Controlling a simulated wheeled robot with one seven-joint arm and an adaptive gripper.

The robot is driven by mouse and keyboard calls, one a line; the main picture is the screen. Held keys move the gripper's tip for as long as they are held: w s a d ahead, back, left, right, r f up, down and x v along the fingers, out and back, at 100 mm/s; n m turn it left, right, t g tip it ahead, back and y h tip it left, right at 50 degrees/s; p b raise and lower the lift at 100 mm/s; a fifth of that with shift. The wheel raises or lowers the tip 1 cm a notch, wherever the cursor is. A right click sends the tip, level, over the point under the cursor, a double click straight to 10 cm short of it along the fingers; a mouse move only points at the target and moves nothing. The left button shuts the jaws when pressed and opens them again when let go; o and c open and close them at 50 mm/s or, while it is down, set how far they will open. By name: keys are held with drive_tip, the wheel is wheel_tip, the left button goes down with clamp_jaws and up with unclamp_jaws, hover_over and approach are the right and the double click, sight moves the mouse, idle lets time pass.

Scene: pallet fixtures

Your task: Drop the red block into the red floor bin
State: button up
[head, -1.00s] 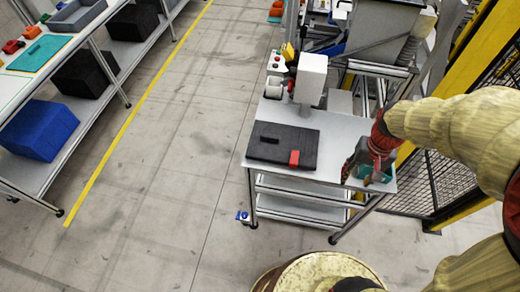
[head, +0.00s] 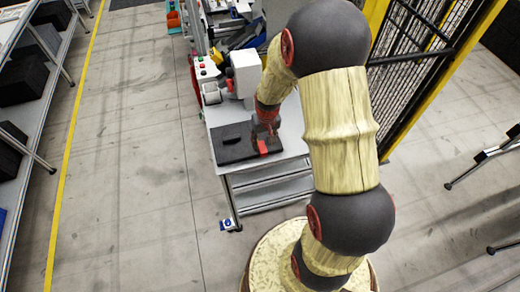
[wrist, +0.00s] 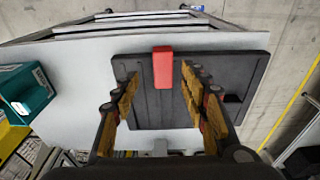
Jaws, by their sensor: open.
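The red block (head: 262,147) lies on the dark fixture plate (head: 228,150) on the grey table. In the wrist view the red block (wrist: 163,67) is near the plate's edge (wrist: 250,70), centred ahead of my fingers. My gripper (head: 265,131) is over the block, pointing down. In the wrist view my gripper (wrist: 160,88) is open and empty, one finger to each side of the block's line. I cannot tell how much height is left between fingertips and block. Small orange-red containers (head: 174,29) stand far back at the top; I cannot tell whether one is the red floor bin.
A white machine (head: 246,75) stands on the table behind the plate. A yellow-framed mesh fence (head: 425,60) is at the right. The floor left of the table is clear up to a shelf (head: 35,110).

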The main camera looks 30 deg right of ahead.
sight(262, 147)
drive_tip(key=f, duration=0.3)
drive_tip(key=w+f, duration=0.1)
drive_tip(key=f, duration=0.1)
drive_tip(key=shift+a, duration=0.1)
drive_tip(key=c, duration=1.1)
clamp_jaws()
